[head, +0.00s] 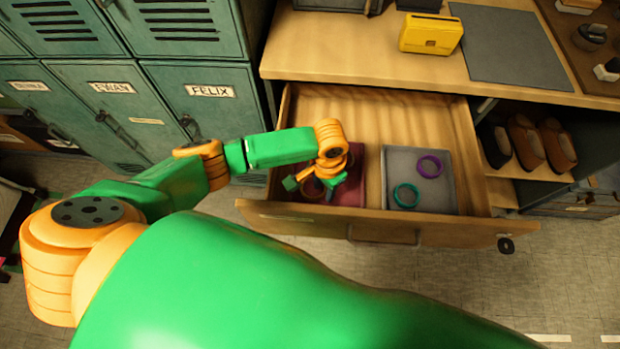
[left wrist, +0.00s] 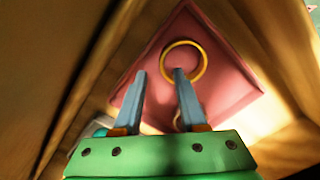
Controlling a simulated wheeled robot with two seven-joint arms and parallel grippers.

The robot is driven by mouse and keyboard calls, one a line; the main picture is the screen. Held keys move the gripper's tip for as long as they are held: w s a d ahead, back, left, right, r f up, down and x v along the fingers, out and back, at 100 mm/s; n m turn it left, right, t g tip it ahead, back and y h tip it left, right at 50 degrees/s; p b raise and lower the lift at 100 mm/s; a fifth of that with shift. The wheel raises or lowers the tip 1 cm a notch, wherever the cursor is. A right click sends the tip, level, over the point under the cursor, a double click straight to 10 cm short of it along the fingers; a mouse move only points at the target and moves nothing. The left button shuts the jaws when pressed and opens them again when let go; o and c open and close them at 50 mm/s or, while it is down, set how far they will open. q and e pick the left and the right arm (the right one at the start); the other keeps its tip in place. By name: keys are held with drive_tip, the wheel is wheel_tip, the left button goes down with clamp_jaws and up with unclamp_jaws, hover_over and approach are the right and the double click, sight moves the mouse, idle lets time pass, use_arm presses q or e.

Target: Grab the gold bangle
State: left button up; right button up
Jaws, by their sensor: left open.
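The gold bangle (left wrist: 204,66) lies on a red-pink tray (left wrist: 232,88) in the left wrist view. The same tray (head: 352,194) sits in the left part of the open drawer in the head view, where my arm hides much of it. My left gripper (left wrist: 160,72) is open and empty, with two blue-grey fingers pointing at the tray. The right-hand fingertip overlaps the lower left of the bangle's opening; I cannot tell whether they touch. In the head view my left gripper (head: 317,188) is over the tray. My right gripper is not in view.
A grey tray (head: 395,160) beside it holds a purple bangle (head: 430,177) and a teal bangle (head: 416,199). Wooden drawer walls surround both, with the drawer front (head: 385,226) nearest me. Above is a countertop with a yellow box (head: 430,35). Green lockers (head: 212,95) stand at left.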

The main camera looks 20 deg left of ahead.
sight(322, 194)
use_arm(q)
wheel_tip(322, 194, down, 2)
drive_tip(key=shift+f, duration=0.1)
drive_tip(key=shift+a+f, duration=0.15)
drive_tip(key=shift+f, duration=0.3)
drive_tip(key=shift+r, duration=0.1)
clamp_jaws()
